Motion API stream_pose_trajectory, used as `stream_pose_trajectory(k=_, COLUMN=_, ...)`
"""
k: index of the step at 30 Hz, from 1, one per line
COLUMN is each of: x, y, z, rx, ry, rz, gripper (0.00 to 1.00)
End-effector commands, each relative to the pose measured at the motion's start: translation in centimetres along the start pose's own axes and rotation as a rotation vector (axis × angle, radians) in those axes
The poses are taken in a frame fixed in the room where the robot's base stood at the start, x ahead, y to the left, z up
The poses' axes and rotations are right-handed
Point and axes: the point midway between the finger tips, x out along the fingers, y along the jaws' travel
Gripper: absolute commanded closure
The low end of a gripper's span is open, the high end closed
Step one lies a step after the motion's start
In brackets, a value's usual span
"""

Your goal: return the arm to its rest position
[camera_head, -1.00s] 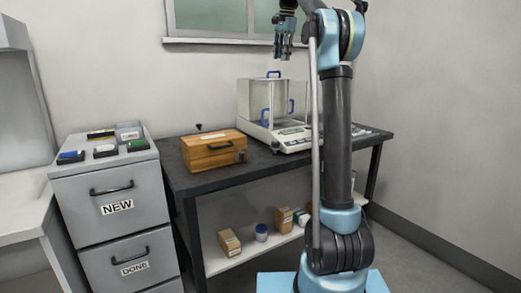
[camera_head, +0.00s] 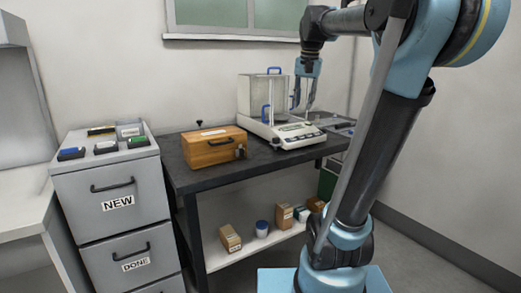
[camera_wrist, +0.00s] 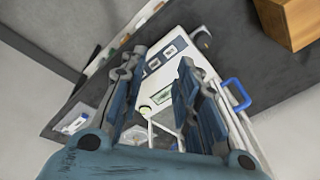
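My arm (camera_head: 385,150) leans up and to the right in the head view, then bends back left and down to my gripper (camera_head: 302,106). My gripper hangs fingers down by the right side of the balance (camera_head: 297,134), in front of the wall. Whether it touches the balance cannot be told. In the wrist view my gripper (camera_wrist: 160,62) has its two fingers apart with nothing held between them. The balance (camera_wrist: 178,42) shows beyond and between the fingers there.
The balance, with its glass shield (camera_head: 255,98) and blue handles, stands on the dark table (camera_head: 200,178). A wooden box (camera_head: 210,150) sits left of it. A drawer cabinet (camera_head: 110,180) with small items on top stands further left. Small boxes (camera_head: 229,238) and a jar (camera_head: 262,229) are on the lower shelf.

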Motion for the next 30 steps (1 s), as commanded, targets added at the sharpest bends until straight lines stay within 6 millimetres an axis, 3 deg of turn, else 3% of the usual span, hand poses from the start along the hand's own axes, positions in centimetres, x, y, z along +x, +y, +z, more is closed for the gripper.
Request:
stream_pose_trajectory(k=11, x=10.1, y=7.0, z=10.9, rx=-0.179, ry=0.009, rz=0.015, gripper=0.7)
stream_pose_trajectory(k=21, x=20.8, y=12.8, z=20.6, rx=-0.341, ry=0.015, rz=0.031, gripper=0.7)
stream_pose_trajectory(k=25, x=24.2, y=14.5, z=23.5, rx=-0.389, ry=0.017, rz=0.036, gripper=0.7)
stream_pose_trajectory(k=30, x=26.8, y=15.6, z=25.5, rx=-0.427, ry=0.017, rz=0.04, gripper=0.7)
